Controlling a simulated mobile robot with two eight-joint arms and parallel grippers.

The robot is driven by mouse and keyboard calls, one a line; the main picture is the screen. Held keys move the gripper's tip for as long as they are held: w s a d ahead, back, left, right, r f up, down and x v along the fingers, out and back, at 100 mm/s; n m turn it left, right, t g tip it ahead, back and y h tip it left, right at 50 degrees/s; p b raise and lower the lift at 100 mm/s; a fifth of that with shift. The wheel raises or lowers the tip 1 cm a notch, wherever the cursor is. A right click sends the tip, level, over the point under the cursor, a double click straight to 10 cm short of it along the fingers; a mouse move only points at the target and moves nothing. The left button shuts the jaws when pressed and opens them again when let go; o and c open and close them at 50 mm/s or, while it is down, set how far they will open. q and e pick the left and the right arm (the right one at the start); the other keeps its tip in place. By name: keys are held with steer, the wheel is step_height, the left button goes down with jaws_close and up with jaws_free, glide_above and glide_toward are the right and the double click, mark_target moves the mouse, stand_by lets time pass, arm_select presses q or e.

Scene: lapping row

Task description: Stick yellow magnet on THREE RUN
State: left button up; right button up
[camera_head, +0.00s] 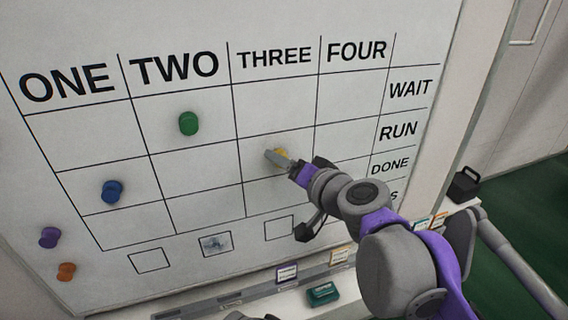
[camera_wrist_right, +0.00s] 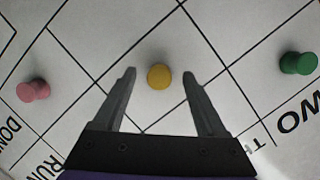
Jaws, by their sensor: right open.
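The yellow magnet (camera_head: 283,151) is on the whiteboard (camera_head: 60,150) in the THREE column, RUN row, partly hidden by my right gripper (camera_head: 276,158). In the right wrist view the round yellow magnet (camera_wrist_right: 158,76) shows between the tips of my right gripper (camera_wrist_right: 160,75). The two fingers are spread, with a gap on each side of the magnet. My left gripper is not in view.
A green magnet (camera_head: 188,123) is under TWO in the WAIT row. A blue magnet (camera_head: 112,191) is under ONE. Purple (camera_head: 49,237) and orange (camera_head: 66,271) magnets sit left of the grid. A pink magnet (camera_wrist_right: 33,90) shows in the wrist view. A ledge holds a green eraser-like block (camera_head: 322,294).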

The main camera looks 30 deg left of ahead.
steer(key=v, duration=1)
steer(key=s+d+f+m+h, duration=0.1)
steer(key=s+d+f+h, duration=0.3)
steer(key=d+f, duration=0.6)
steer(key=s+d+f+m+g+h+p, duration=0.1)
steer(key=s+d+f+h, duration=0.3)
steer(key=d+f, duration=0.7)
steer(key=s+d+f+h+p, duration=0.1)
steer(key=s+d+f+h, duration=0.3)
steer(key=d+f, duration=0.7)
steer(key=d+h, duration=0.1)
steer(key=d, duration=0.2)
steer(key=shift+s+f+m+g, duration=0.2)
steer(key=shift+s+m+g, duration=0.05)
steer(key=shift+m+g, duration=0.15)
